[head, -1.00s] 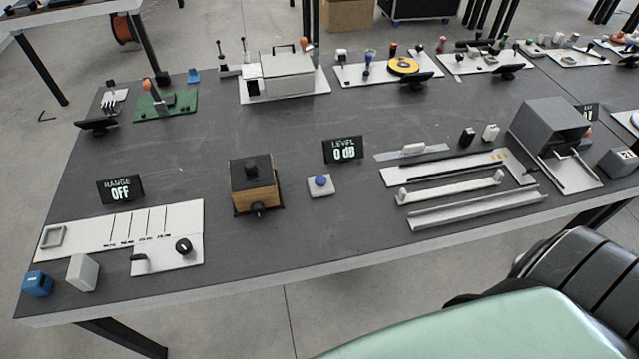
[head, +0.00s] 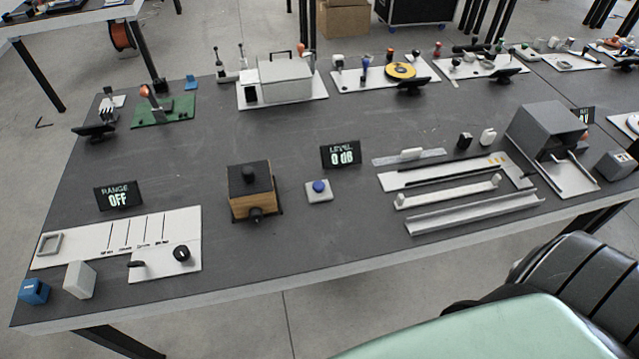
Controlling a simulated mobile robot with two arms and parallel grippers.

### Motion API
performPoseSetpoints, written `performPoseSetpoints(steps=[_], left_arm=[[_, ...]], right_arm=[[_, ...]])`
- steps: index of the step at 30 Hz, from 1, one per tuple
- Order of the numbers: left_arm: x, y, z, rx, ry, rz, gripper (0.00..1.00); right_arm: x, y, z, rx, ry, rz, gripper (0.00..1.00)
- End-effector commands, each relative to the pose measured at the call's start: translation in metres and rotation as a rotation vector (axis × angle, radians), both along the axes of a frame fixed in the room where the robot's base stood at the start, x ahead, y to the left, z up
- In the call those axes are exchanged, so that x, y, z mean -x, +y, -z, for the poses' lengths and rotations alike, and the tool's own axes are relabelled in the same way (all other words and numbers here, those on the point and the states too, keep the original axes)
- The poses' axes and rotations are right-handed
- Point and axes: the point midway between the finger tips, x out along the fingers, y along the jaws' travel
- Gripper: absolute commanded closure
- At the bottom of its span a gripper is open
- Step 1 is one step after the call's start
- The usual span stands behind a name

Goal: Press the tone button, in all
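A blue round button (head: 319,186) sits on a small pale grey base (head: 319,197) on the dark table, right of the middle of its near half. No label saying tone is legible on it. A black display (head: 340,155) just behind it reads "LEVEL 0 dB". A wooden box with a black top and knob (head: 252,190) stands to the left of the button. Nothing touches or covers the button. Neither of my grippers is in the head view.
A display reading "RANGE OFF" (head: 118,197) and a white slotted panel with a black knob (head: 181,253) are at left. Pale rails (head: 470,212) and a grey box (head: 546,130) are at right. A mint-green surface (head: 480,335) fills the lower right. The table around the button is clear.

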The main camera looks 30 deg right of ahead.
Motion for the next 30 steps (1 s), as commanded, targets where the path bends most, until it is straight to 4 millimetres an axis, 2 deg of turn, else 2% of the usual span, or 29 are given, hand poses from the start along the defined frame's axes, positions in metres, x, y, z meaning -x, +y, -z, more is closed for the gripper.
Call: performPoseSetpoints(steps=[1,2,3,30], left_arm=[[0.0001,-0.0001,0.0000,0.000,0.000,0.000,0.44],[0.0001,-0.0001,0.0000,0.000,0.000,0.000,0.44],[0.0001,0.0000,0.0000,0.000,0.000,0.000,0.44],[0.0002,-0.0001,0.0000,0.000,0.000,0.000,0.44]], right_arm=[[0.0001,0.0001,0.0000,0.000,0.000,0.000,0.88],[0.0001,0.0001,0.0000,0.000,0.000,0.000,0.97],[0.0001,0.0001,0.0000,0.000,0.000,0.000,1.00],[0.0004,0.0000,0.0000,0.000,0.001,0.000,1.00]])
